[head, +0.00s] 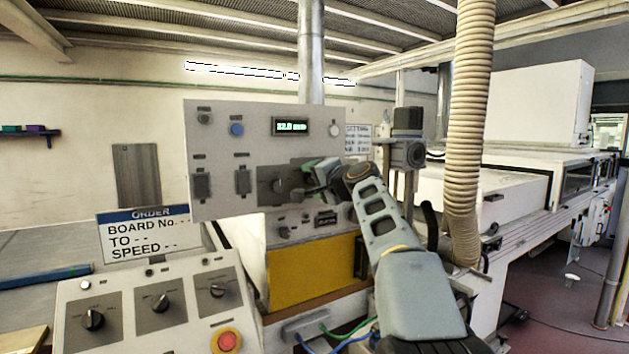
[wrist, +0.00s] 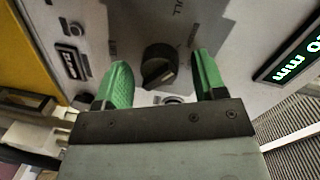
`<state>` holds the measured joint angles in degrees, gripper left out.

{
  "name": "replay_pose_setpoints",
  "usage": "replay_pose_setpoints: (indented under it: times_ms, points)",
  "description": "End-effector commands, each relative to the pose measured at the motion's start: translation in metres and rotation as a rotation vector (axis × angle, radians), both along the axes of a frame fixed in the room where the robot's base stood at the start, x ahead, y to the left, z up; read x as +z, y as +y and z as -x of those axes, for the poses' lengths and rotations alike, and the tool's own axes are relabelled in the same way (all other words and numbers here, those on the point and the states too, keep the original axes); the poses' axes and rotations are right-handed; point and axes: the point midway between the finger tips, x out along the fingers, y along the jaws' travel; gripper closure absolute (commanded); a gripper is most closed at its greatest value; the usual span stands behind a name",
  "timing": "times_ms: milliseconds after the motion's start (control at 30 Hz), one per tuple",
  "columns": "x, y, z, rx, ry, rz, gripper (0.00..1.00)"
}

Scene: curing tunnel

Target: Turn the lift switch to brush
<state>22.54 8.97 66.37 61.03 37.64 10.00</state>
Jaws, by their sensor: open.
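A black rotary knob (wrist: 158,66) is on the grey panel in the wrist view, with a pale mark on its face and lettering ending in "ULL" beside it. Whether this is the lift switch cannot be read. In the head view the knob (head: 279,185) is at the lower right of the upright panel, partly covered by my gripper. My gripper (head: 304,181) is open in front of the panel. Its green fingers (wrist: 163,70) show on either side of the knob, apart from it and empty. No "brush" label is legible.
A lit green display (head: 291,126) and several buttons are on the upright panel (head: 215,155). A lower console (head: 155,335) holds dark rotary knobs and a red stop button (head: 228,341). A ribbed hose (head: 470,130) hangs right of my arm. An order sign (head: 148,234) stands left.

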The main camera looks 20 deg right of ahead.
Motion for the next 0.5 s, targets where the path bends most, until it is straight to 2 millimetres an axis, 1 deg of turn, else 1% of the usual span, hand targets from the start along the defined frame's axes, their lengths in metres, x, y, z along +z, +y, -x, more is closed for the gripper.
replay_pose_setpoints:
  times_ms: [67,167,267,500]
  points:
    - [0.0,-0.001,0.004,-0.001,-0.001,0.0,0.36]
    - [0.0,-0.003,0.015,-0.002,-0.002,0.001,0.36]
    - [0.001,-0.006,0.032,-0.002,-0.003,0.001,0.36]
    - [0.005,-0.015,0.082,-0.004,-0.003,0.001,0.36]
